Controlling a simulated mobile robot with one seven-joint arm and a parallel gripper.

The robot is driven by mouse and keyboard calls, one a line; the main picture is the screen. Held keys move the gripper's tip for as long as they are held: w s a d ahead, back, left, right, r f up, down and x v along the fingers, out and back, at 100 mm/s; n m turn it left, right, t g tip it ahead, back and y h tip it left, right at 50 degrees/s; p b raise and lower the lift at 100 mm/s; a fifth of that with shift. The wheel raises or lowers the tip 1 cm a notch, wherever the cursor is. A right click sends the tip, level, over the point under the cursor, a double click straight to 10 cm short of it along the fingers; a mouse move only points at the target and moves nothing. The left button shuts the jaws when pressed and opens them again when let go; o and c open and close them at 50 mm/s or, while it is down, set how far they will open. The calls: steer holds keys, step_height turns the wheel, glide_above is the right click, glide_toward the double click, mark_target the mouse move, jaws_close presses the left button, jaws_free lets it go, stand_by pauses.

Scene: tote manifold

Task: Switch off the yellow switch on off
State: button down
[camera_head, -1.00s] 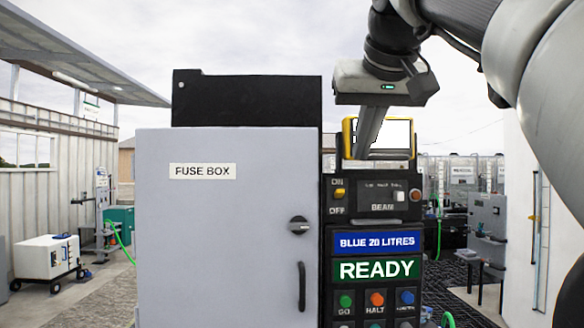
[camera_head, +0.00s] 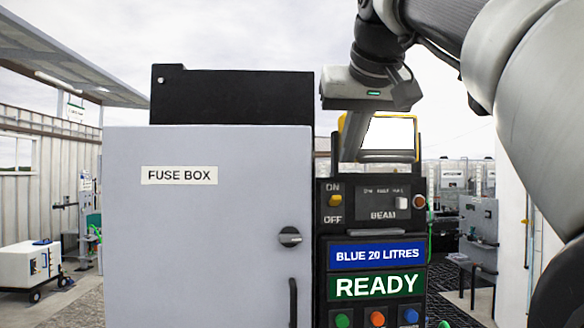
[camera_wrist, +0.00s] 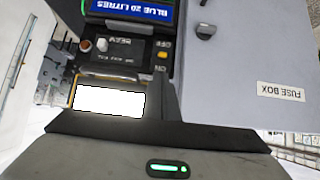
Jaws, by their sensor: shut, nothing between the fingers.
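The yellow switch (camera_head: 335,201) is a small knob on the black control panel, between the labels ON above and OFF below. It appears slightly nearer ON, but its tilt is hard to tell. It also shows in the wrist view (camera_wrist: 162,55), where the panel is upside down. My gripper (camera_head: 350,156) is shut and empty, pointing down in front of the yellow-framed screen, above the switch and apart from it. Its finger (camera_wrist: 167,88) also shows in the wrist view, near the panel's top edge.
A grey fuse box (camera_head: 210,240) with a black dial (camera_head: 290,237) stands left of the panel. A white slider (camera_head: 402,202) and an orange button (camera_head: 418,201) sit right of the switch. Blue and green signs and coloured buttons lie below. The air before the panel is clear.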

mark_target(335, 201)
steer(key=x, duration=0.9)
steer(key=shift+w+f+b, duration=0.1)
steer(key=shift+w+b, duration=0.1)
steer(key=shift+b, duration=0.15)
